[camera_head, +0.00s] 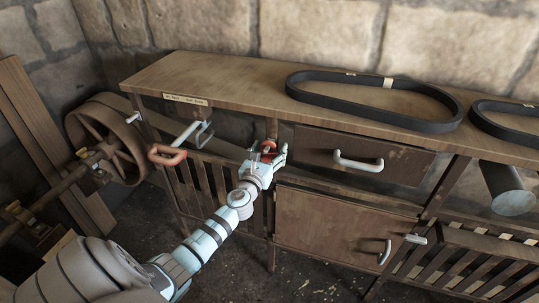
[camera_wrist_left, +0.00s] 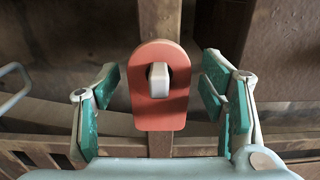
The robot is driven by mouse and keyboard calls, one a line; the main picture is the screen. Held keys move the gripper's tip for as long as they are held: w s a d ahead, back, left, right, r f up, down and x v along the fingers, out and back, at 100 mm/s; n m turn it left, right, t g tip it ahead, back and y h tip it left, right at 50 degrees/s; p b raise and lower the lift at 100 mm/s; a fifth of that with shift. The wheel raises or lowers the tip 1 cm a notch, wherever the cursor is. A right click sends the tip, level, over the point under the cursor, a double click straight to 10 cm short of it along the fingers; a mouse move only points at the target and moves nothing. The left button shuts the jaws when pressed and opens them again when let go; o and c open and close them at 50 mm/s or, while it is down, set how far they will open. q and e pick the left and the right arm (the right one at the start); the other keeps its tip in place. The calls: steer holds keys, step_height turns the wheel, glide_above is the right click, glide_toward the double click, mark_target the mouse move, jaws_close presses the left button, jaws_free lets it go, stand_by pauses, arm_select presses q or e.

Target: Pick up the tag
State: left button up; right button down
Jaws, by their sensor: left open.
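The tag is a red plate with a rounded top (camera_wrist_left: 158,116), upright in the middle of the left wrist view. A pale peg (camera_wrist_left: 159,76) shows through its hole, in front of a brown wooden post. In the head view, the tag (camera_head: 268,147) is a small red patch, partly hidden by my gripper. My left gripper (camera_head: 265,158) is open at the front of the wooden bench. Its green-padded fingers stand on both sides of the tag, with a visible gap on each side. My right gripper is not in view.
A black belt (camera_head: 290,91) lies on the bench top (camera_head: 235,82), with another belt (camera_head: 507,119) at the right. A drawer with a white handle (camera_head: 358,162) is right of my gripper. A red-ended crank handle (camera_head: 167,155) and a large wheel (camera_head: 75,130) are at left.

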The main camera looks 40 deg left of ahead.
arm_select(q)
steer(key=c, duration=1.1)
steer(key=shift+o, duration=0.2)
steer(key=shift+r, duration=0.1)
